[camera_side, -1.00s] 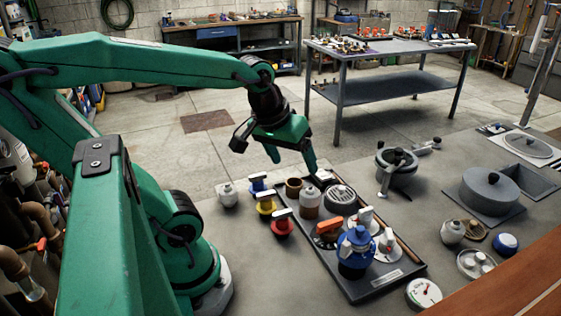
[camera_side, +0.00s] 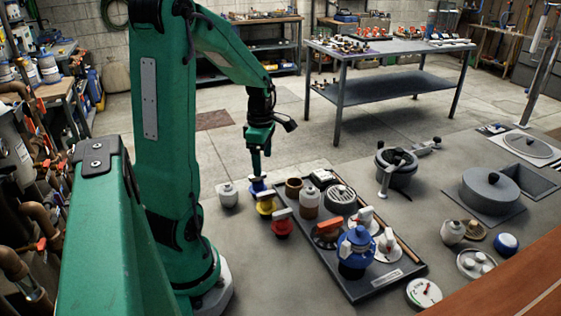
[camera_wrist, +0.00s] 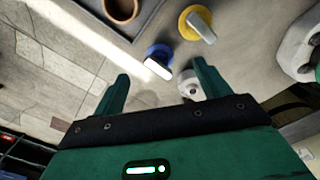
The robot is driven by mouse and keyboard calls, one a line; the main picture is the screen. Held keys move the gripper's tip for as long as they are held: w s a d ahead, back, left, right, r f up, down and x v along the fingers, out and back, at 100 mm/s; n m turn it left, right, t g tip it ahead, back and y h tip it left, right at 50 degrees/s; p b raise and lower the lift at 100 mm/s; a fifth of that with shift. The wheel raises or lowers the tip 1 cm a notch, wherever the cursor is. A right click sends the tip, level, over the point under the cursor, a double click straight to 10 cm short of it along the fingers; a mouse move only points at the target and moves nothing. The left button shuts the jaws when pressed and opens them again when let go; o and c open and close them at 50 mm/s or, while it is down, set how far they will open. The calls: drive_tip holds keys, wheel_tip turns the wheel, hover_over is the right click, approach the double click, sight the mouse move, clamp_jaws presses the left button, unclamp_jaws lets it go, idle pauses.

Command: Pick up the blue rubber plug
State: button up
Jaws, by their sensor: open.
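The blue rubber plug (camera_side: 257,186) is a small blue disc with a pale handle, standing on the deck left of the dark tray. It also shows in the wrist view (camera_wrist: 157,52), lying just past and between the fingertips. My gripper (camera_side: 256,172) points down close above the plug in the side view and partly covers it. In the wrist view my gripper (camera_wrist: 161,72) is open, with nothing held between its fingers. Whether a finger touches the plug I cannot tell.
A yellow plug (camera_side: 266,204), a red plug (camera_side: 282,226) and a white jar (camera_side: 228,196) stand close by. The dark tray (camera_side: 372,289) to the right holds a brown pot (camera_side: 293,188), a bottle and a blue-topped device (camera_side: 357,254).

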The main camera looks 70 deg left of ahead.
sight(258, 179)
drive_tip(key=shift+s+a+f+n, duration=0.25)
drive_tip(key=shift+a+f+n, duration=0.15)
drive_tip(key=shift+a+n, duration=0.15)
drive_tip(key=shift+s+a+f+n, duration=0.2)
drive_tip(key=shift+a+f+n, duration=0.2)
drive_tip(key=shift+n, duration=0.15)
drive_tip(key=shift+f, duration=1.3)
drive_tip(key=shift+f, duration=2.6)
drive_tip(key=c, duration=1.1)
